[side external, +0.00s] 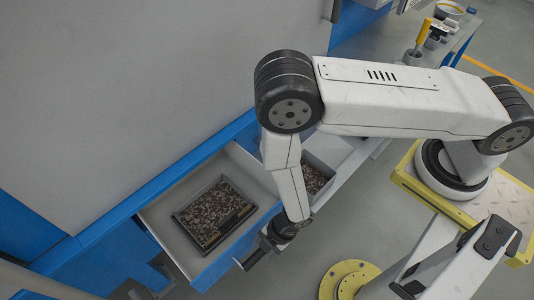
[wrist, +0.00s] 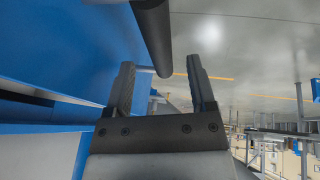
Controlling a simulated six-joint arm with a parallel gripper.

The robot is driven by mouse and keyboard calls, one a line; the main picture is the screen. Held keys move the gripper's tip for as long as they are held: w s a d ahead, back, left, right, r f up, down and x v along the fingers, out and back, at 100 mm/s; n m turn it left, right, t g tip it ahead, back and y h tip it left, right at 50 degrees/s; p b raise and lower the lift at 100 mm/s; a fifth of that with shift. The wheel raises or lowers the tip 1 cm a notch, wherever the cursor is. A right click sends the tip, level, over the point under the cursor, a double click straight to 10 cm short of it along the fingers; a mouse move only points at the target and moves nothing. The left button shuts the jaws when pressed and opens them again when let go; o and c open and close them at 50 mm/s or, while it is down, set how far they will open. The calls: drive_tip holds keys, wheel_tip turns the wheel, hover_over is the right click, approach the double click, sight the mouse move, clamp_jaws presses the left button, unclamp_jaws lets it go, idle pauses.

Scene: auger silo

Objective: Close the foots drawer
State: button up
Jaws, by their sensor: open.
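The drawer (side external: 161,222) is pulled out of the blue cabinet in the side external view. It has a blue front and holds a black tray (side external: 186,233) of dark brown granular material. My gripper (side external: 254,258) is at the outer side of the drawer front, pointing down. In the wrist view my gripper (wrist: 160,67) has its two dark fingers spread apart with nothing clamped. A dark round bar (wrist: 152,30) ends near the gap between the fingertips; I cannot tell whether it touches them. A blue face (wrist: 70,50) is on the left of that view.
A second bin (side external: 318,178) of granular material stands right of the drawer, partly behind my arm. A grey bench (side external: 395,75) with a yellow-handled tool (side external: 423,35) and cups is at the top right.

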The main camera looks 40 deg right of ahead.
drive_tip(key=shift+x, duration=1.3)
clamp_jaws()
idle(0.6)
